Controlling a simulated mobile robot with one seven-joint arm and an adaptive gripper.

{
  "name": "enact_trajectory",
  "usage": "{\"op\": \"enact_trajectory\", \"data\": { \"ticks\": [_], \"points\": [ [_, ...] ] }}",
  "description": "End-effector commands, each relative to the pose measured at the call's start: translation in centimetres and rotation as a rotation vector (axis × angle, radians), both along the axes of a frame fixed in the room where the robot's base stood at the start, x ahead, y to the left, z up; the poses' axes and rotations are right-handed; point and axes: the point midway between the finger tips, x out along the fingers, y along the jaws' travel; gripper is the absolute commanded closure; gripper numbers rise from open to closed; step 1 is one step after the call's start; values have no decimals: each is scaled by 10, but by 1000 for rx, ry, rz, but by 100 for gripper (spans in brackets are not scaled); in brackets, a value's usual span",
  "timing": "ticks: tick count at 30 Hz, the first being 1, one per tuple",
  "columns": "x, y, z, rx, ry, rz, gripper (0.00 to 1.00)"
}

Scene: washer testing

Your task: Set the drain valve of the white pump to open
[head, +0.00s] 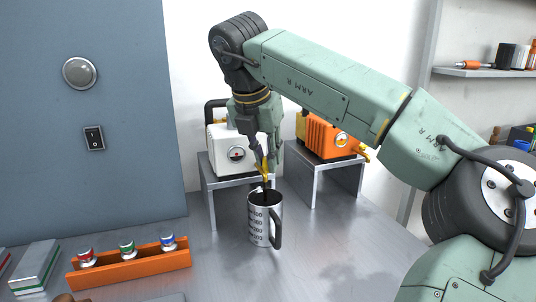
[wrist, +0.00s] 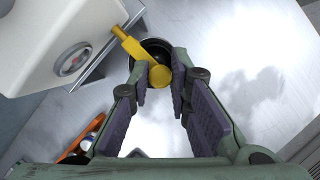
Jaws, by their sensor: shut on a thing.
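The white pump (head: 219,148) stands on a grey metal stand at the back, with a round gauge on its front. It also shows at the upper left of the wrist view (wrist: 38,32). Its yellow drain valve (wrist: 133,46) sticks out from the pump's side and ends in a round yellow part between my fingertips. My gripper (head: 265,178) points down beside the pump and is shut on the valve. The fingers partly hide the valve in the head view. A metal measuring jug (head: 262,222) with a dark handle stands below the valve.
An orange pump (head: 325,137) stands on its own stand to the right. An orange rack (head: 130,265) with red, green and blue capped items lies at the front left. The bench (head: 340,250) right of the jug is clear.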

Motion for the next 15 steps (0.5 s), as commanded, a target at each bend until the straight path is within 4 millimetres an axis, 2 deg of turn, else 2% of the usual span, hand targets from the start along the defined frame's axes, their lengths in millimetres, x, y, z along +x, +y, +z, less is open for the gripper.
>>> {"op": "enact_trajectory", "data": {
  "ticks": [12,13,15],
  "points": [
    [0,1,0,1,0,-5,100],
    [0,1,0,1,0,-5,80],
    [0,1,0,1,0,-5,76]
  ]
}}
